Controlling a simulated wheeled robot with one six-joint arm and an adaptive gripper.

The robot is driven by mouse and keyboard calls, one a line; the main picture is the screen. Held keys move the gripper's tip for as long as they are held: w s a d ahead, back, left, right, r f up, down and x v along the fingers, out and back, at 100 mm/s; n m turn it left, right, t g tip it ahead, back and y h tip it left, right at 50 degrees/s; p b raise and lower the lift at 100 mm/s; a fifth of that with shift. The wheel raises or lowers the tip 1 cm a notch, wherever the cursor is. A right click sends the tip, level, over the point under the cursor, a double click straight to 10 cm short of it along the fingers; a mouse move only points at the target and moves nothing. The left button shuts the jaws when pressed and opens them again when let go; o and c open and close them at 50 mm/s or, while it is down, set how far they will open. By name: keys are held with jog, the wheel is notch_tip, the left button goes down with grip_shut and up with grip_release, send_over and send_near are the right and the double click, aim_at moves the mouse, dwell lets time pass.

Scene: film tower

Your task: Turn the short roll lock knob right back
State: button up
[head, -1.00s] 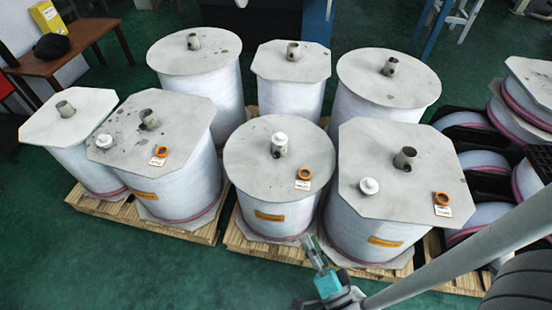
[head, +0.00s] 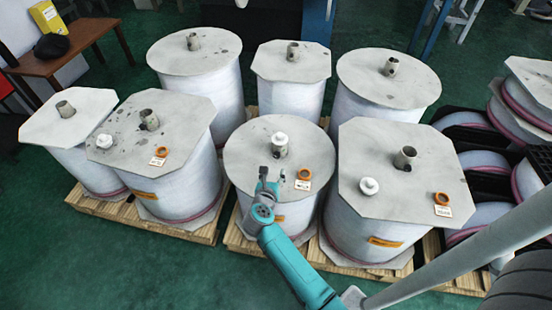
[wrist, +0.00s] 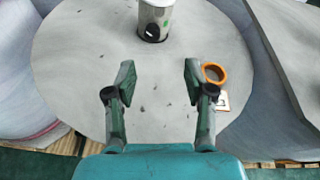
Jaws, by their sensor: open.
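On the middle roll (head: 306,150), the round and shorter-looking one, a white knob (head: 280,138) sits on top of the grey core post (head: 281,151). The left knob (head: 104,141) and the right knob (head: 369,186) sit on their rolls' top plates, beside the posts. I cannot tell by label which roll is the short one. My gripper (head: 272,178) is open and empty over the near part of the middle plate, short of the post. In the wrist view, the post (wrist: 155,22) stands beyond my gripper (wrist: 158,78), and its top is cut off.
An orange ring (head: 304,174) and a white tag (head: 302,185) lie on the middle plate, right of my fingers. The right roll (head: 400,140) and left roll (head: 115,128) stand close on both sides. Taller rolls stand behind. Green floor is clear in front.

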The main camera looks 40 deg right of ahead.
aim_at(277, 157)
jog(key=shift+w+f+m, duration=0.2)
jog(key=shift+w+m, duration=0.2)
jog(key=shift+w, duration=0.35)
jog(key=x, duration=1)
jog(key=shift+w+d+f, duration=0.15)
jog(key=shift+f, duration=0.15)
grip_shut()
